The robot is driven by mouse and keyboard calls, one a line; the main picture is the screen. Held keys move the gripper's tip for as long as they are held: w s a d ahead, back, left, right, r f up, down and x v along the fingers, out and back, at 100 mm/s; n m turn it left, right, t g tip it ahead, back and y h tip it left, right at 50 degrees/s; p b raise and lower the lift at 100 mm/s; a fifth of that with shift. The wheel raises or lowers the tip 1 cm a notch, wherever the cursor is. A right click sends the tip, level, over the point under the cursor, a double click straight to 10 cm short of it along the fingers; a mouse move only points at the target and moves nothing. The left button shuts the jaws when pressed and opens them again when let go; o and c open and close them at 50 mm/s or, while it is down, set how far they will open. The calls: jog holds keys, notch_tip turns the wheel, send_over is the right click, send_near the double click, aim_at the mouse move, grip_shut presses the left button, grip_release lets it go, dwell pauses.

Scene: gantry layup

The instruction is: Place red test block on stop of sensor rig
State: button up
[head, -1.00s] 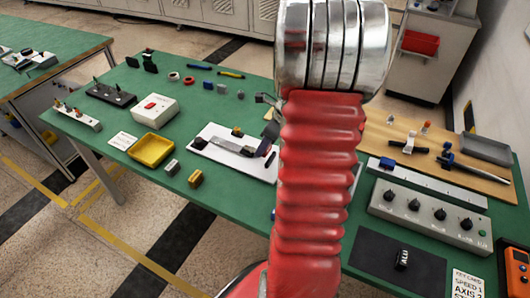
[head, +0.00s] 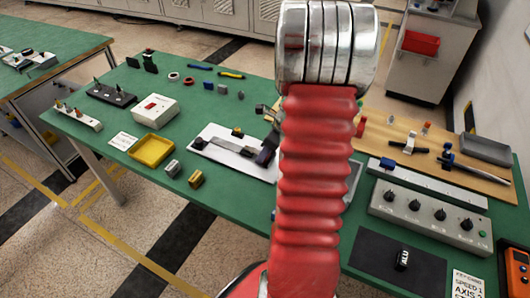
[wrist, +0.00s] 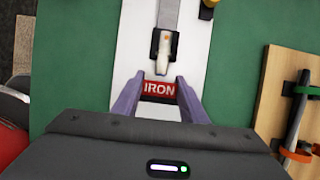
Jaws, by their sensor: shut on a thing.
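The red test block (wrist: 159,90), lettered "IRON", sits between the two purple fingers of my gripper (wrist: 160,88) in the wrist view, which are shut on it. The sensor rig is a white plate (wrist: 196,88) with a grey bar (wrist: 169,15) along it. A dark bracket with a pale tip (wrist: 162,62) stands just beyond the block, in line with it. I cannot tell whether the block touches the tip or the plate. In the head view, the rig plate (head: 213,151) is partly behind my arm; a dark finger of my gripper (head: 265,152) shows there, and the block is hidden.
A yellow tray (head: 151,151), a white box (head: 155,110) and small blocks lie left of the rig on the green table. A wooden board (head: 470,170) with clamps, a grey knob box (head: 430,215) and a black mat (head: 375,262) are to the right.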

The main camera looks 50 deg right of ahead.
jog(key=o, duration=1.4)
jog(key=v, duration=1.2)
jog(key=shift+s, duration=0.1)
jog(key=shift+r, duration=0.1)
